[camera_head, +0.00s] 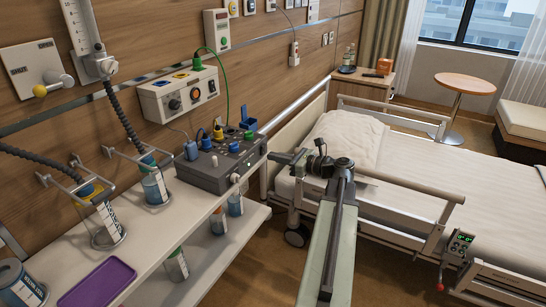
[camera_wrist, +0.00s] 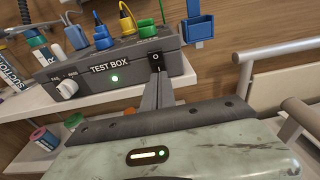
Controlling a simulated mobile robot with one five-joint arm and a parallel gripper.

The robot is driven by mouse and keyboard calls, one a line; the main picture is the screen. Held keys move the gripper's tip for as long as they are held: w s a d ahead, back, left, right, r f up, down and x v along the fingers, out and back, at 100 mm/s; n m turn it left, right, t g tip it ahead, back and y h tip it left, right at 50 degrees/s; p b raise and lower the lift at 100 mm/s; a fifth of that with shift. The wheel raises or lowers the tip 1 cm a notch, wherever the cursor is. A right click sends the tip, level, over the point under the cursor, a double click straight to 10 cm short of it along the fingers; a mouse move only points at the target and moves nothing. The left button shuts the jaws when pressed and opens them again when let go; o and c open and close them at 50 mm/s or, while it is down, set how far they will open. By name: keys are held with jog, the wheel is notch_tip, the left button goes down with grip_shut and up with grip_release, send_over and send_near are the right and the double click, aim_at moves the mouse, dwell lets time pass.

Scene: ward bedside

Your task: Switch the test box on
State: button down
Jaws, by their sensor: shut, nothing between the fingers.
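The grey test box (camera_head: 216,177) stands on the white wall shelf, with coloured plugs and a green cable on its top. In the wrist view the test box (camera_wrist: 95,76) shows its lettered front, a white knob (camera_wrist: 67,88), a lit green lamp (camera_wrist: 115,79) and a black rocker switch (camera_wrist: 155,61) marked with a white "O" near the right end. My gripper (camera_wrist: 157,86) is shut and empty, its fingertips just at or below the rocker; whether they touch it I cannot tell. In the head view my gripper (camera_head: 274,157) reaches left toward the box's right end.
Bottles and jars stand on the shelf (camera_head: 150,232), with a purple tray (camera_head: 97,282) at the front. A blue holder (camera_wrist: 198,25) hangs on the wall right of the box. The bed (camera_head: 440,180) and its rail lie close on the right, under my arm.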

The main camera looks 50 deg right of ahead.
jog(key=f+b+v, duration=0.1)
jog(key=f+v, duration=0.1)
jog(key=v, duration=1)
jog(key=shift+f, duration=0.35)
jog(key=shift+s, duration=0.1)
